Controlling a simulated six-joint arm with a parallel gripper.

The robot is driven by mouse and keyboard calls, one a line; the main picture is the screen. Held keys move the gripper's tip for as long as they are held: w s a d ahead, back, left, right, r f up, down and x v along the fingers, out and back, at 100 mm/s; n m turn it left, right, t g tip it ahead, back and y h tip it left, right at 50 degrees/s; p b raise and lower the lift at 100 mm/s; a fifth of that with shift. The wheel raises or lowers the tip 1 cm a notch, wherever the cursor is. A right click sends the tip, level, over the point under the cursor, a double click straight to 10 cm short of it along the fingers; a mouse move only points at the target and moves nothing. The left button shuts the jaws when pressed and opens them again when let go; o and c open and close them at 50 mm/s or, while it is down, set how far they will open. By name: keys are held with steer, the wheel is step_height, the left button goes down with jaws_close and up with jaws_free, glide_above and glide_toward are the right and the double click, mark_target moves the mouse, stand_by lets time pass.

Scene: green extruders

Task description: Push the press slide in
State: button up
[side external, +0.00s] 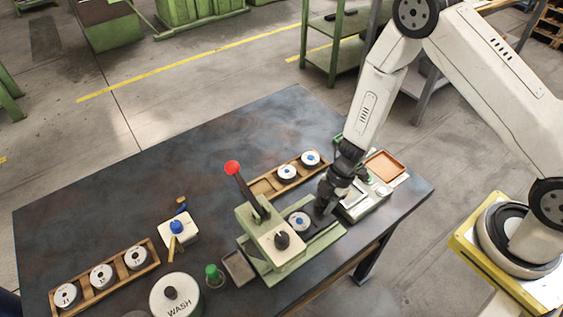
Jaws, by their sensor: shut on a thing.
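The press is a pale green frame (281,259) with a red-knobbed lever (233,168). Its dark press slide (322,231) sticks out of the press to the right. A round white-topped piece with a blue centre (299,221) sits on the slide, beside the press head. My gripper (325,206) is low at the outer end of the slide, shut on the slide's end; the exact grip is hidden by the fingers.
A wooden rack (277,185) with white-topped pucks stands behind the press, another rack (85,293) at front left. A grey device (366,203) is close right of my gripper. A WASH pot (176,297) and green-capped bottle (214,275) stand left. The table's back left is clear.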

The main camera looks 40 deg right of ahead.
mark_target(294, 225)
steer(key=shift+a, duration=5)
steer(key=o, duration=0.9)
steer(key=shift+d, duration=0.1)
steer(key=shift+r, duration=0.1)
steer(key=shift+r, duration=2.15)
steer(key=shift+d+r, duration=0.1)
steer(key=d+r, duration=0.3)
steer(key=d, duration=0.3)
steer(key=shift+d+r, duration=0.4)
